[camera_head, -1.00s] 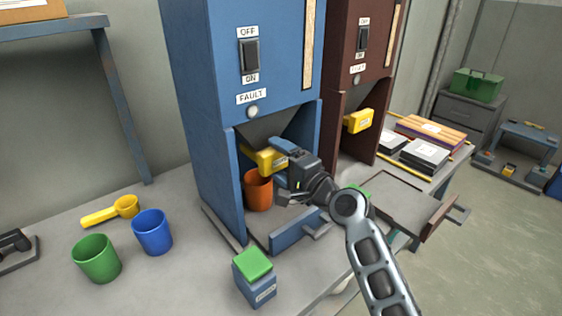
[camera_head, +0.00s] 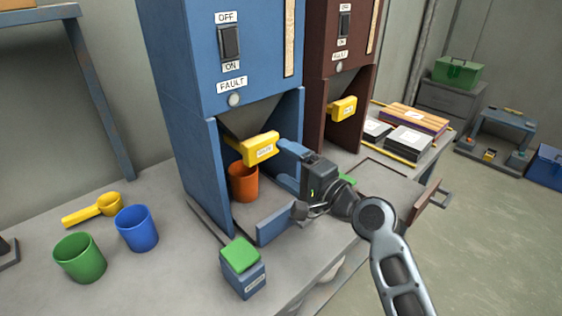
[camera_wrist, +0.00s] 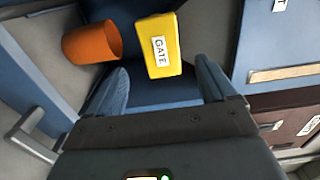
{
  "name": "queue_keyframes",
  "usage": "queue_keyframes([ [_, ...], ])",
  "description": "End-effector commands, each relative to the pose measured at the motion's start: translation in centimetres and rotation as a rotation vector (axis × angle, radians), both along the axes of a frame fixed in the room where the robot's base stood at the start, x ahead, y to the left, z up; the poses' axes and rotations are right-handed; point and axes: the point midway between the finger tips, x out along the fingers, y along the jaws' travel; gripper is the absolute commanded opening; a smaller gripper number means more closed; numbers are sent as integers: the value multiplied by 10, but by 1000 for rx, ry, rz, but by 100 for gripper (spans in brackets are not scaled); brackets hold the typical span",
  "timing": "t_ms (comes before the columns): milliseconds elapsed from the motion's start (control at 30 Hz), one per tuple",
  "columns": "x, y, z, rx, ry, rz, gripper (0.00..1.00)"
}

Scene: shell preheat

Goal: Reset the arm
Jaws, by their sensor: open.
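My gripper (camera_head: 283,165) is open and empty in front of the blue machine (camera_head: 172,110). Its fingers point at the yellow gate handle (camera_head: 260,149) under the machine's funnel. In the wrist view the gate handle (camera_wrist: 164,50), labelled GATE, lies ahead of and between the two spread fingertips (camera_wrist: 165,85), apart from them. An orange cup (camera_head: 243,183) stands upright inside the machine's bay, below the handle. It also shows in the wrist view (camera_wrist: 92,44), left of the handle.
A blue box with a green top (camera_head: 240,256) stands at the table's front. Blue (camera_head: 136,229) and green cups (camera_head: 80,258) and a yellow scoop (camera_head: 95,208) are at left. A brown machine (camera_head: 326,85) stands at right. Open floor (camera_head: 480,230) lies far right.

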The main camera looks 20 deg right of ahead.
Motion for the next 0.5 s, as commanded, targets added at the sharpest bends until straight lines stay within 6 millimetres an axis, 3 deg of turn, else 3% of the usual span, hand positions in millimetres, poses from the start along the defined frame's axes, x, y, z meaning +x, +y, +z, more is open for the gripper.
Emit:
queue_keyframes([
  [500,-4,0,-5,-12,4,-7,84],
])
